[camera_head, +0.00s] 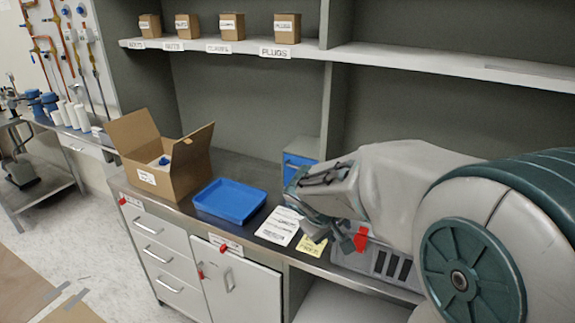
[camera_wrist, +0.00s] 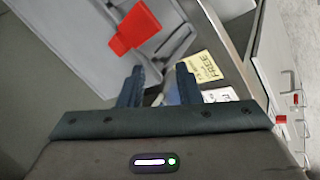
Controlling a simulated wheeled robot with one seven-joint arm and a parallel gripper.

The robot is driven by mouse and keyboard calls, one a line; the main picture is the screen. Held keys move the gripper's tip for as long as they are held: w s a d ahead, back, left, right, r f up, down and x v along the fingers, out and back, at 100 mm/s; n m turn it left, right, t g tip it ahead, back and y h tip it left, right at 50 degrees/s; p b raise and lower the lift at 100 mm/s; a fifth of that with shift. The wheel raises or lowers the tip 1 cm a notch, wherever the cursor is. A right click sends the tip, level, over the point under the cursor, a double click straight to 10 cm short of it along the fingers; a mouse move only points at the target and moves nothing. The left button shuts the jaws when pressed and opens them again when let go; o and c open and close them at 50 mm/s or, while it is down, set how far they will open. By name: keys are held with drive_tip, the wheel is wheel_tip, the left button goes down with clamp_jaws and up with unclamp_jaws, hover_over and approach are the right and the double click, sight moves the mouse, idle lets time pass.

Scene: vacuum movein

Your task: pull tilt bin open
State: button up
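A grey box with dark slots (camera_head: 388,262) stands at the counter's front edge, partly hidden by my arm; it may be the tilt bin. A red tab (camera_head: 361,239) sticks out from it. In the wrist view the red tab (camera_wrist: 133,28) is above and left of my fingers, in front of a light grey panel (camera_wrist: 82,40). My gripper (camera_wrist: 158,82) has its two dark fingers apart, with nothing clearly held between them. The tab is outside the finger gap. In the head view my gripper (camera_head: 326,230) is low over the counter, just left of the tab.
A yellow note (camera_head: 312,246) and white sheet (camera_head: 279,225) lie by the gripper. A blue tray (camera_head: 230,201) and open cardboard box (camera_head: 182,181) stand left. A blue-fronted bin (camera_head: 298,165) is behind. Drawers (camera_head: 160,252) and a cabinet door (camera_head: 240,287) with red tags are below.

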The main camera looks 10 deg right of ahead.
drive_tip(key=w+a+n+t+h+p, duration=0.1)
drive_tip(key=w+n+h, duration=0.15)
drive_tip(key=w, duration=0.45)
drive_tip(key=n+t+h+p, duration=0.2)
drive_tip(key=n+t, duration=0.3)
drive_tip(key=t, duration=0.2)
approach(295, 167)
drive_tip(key=shift+y, duration=0.25)
drive_tip(key=p+x, duration=0.3)
drive_tip(key=x, duration=0.5)
drive_tip(key=shift+p, duration=0.3)
drive_tip(key=shift+s, duration=0.1)
drive_tip(key=shift+c, duration=0.3)
clamp_jaws()
